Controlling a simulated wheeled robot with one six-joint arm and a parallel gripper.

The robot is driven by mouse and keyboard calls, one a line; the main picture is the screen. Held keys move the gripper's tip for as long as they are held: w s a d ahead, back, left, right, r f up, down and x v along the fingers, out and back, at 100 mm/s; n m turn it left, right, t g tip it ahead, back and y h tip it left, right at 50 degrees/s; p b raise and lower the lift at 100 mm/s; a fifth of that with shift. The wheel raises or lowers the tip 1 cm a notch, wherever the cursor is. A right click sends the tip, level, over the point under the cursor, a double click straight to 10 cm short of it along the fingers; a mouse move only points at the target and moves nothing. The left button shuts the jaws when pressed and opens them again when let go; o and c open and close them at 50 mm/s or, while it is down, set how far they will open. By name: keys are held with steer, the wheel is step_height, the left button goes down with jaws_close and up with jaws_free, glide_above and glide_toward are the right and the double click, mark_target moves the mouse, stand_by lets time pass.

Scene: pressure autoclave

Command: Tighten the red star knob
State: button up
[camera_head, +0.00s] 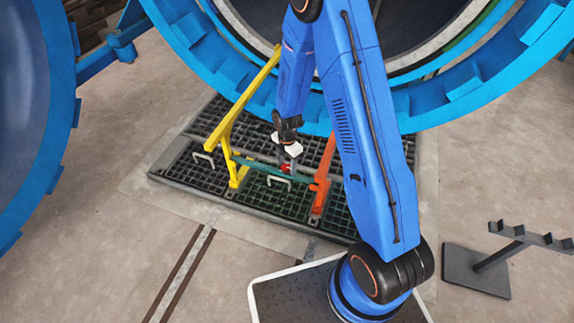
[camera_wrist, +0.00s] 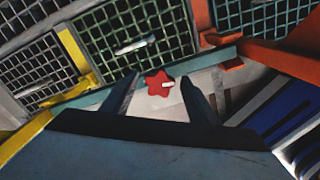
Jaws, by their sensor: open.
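The red star knob (camera_wrist: 158,83) shows in the wrist view, just beyond and between my two fingertips. In the head view the knob (camera_head: 285,168) is a small red spot on the green bar (camera_head: 255,165), directly below my gripper (camera_head: 288,165). In the wrist view my gripper (camera_wrist: 160,88) is open, with one dark finger to each side of the knob. I cannot tell whether either finger touches it. The green bar (camera_wrist: 222,54) runs between a yellow frame (camera_head: 232,125) and an orange post (camera_head: 323,185).
Dark floor gratings (camera_head: 190,172) with white handles lie under the frame. The large blue autoclave ring (camera_head: 445,105) stands behind, and its blue door (camera_head: 25,110) is at the left. A grey stand with a notched rack (camera_head: 490,262) is at the right. The floor at the front left is clear.

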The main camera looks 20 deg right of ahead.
steer(key=shift+f, duration=0.1)
steer(key=c, duration=1.1)
